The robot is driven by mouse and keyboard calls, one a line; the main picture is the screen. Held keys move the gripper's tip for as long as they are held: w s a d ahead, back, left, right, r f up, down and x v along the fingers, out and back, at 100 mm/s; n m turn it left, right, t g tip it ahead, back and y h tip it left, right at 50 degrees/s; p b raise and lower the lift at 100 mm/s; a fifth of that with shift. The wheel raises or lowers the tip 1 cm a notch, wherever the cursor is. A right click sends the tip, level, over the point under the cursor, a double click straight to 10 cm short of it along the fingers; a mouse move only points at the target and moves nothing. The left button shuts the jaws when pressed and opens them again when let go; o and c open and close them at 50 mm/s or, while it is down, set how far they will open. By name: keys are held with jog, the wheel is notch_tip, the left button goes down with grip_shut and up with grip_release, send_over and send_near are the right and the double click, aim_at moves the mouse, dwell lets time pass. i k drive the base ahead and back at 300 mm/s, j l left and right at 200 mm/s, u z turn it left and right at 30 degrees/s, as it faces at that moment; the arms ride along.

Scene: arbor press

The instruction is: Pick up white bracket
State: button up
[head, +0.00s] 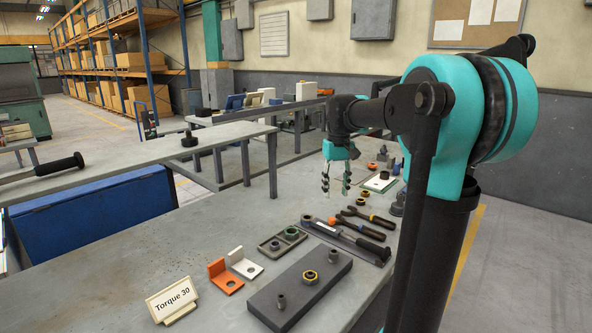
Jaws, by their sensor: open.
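The white bracket (245,265) is a small L-shaped piece with an upright plate and a flat foot with a hole. It sits on the grey workbench in the head view, just right of an orange bracket (225,276) of similar shape. My gripper (336,188) hangs open and empty over the far part of the bench, pointing down. It is well apart from the white bracket, farther back and to the right.
A grey block with fittings (262,300) lies right of the brackets, and a small green tray (270,245) behind them. A torque tool (345,240) and pliers (368,215) lie farther back. A "Torque 30" sign (172,299) stands in front. The bench's left side (110,265) is clear.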

aim_at(238, 263)
jog(key=k, duration=0.9)
